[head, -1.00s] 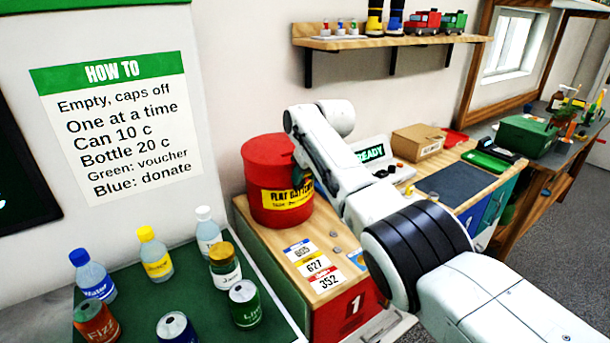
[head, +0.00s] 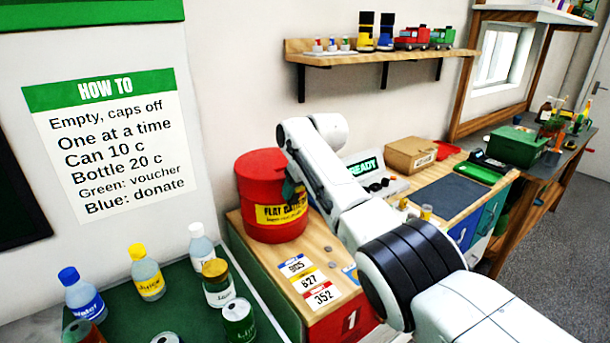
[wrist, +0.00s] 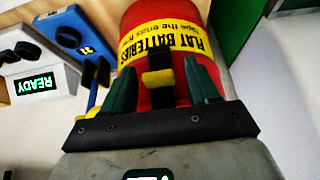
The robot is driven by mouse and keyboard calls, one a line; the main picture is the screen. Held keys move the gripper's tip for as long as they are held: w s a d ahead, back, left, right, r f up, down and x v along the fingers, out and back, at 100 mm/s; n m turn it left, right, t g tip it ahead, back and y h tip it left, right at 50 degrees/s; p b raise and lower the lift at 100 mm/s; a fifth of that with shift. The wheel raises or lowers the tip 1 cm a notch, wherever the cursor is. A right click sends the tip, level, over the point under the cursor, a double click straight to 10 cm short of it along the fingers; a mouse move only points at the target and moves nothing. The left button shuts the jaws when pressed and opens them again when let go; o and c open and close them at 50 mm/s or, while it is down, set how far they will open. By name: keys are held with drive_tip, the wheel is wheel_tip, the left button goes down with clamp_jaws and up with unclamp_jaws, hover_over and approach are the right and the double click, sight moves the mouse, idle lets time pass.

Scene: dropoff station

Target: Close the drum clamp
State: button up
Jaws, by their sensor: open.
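The red drum (head: 268,222) with a yellow "FLAT BATTERIES" label stands upright on the wooden counter, and it fills the upper middle of the wrist view (wrist: 170,12). A small yellow tab on a black strap (wrist: 158,79), seemingly the drum clamp, lies against its side in the wrist view. My gripper (wrist: 160,80) is open, with its dark green fingers on either side of the tab. I cannot tell whether they touch it. In the head view my gripper (head: 291,190) is at the drum's right side, and my arm hides the clamp.
A lit READY device (head: 366,167) and a cardboard box (head: 411,154) stand right of the drum. Number cards (head: 309,281) lie in front of it. Bottles and cans stand on a green surface (head: 185,290) at lower left. A shelf (head: 375,57) hangs above.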

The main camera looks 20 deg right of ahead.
drive_tip(key=b+v, duration=0.1)
drive_tip(key=v, duration=0.9)
drive_tip(key=shift+r, duration=0.1)
drive_tip(key=shift+m, duration=0.8)
drive_tip(key=s+f, duration=0.5)
drive_tip(key=f, duration=0.3)
drive_tip(key=s+f, duration=0.6)
drive_tip(key=f, duration=0.2)
drive_tip(key=s+f, duration=0.6)
drive_tip(key=f, duration=0.2)
drive_tip(key=shift+s+d+f, duration=0.15)
drive_tip(key=shift+s+f, duration=0.05)
drive_tip(key=shift+f, duration=0.2)
drive_tip(key=s+d+f+m+g, duration=0.1)
drive_tip(key=s+f, duration=0.3)
drive_tip(key=s, duration=0.8)
drive_tip(key=s+d+f+g+h, duration=0.1)
drive_tip(key=s+d+f+g, duration=0.1)
drive_tip(key=s, duration=1.1)
drive_tip(key=s+d+f+m+g+h, duration=0.1)
drive_tip(key=s+d+f, duration=0.2)
drive_tip(key=s, duration=0.9)
wheel_tip(320, 180, down, 3)
drive_tip(key=shift+s+r+m+g, duration=0.2)
drive_tip(key=shift+s+m+g, duration=0.05)
drive_tip(key=shift+m+g, duration=0.05)
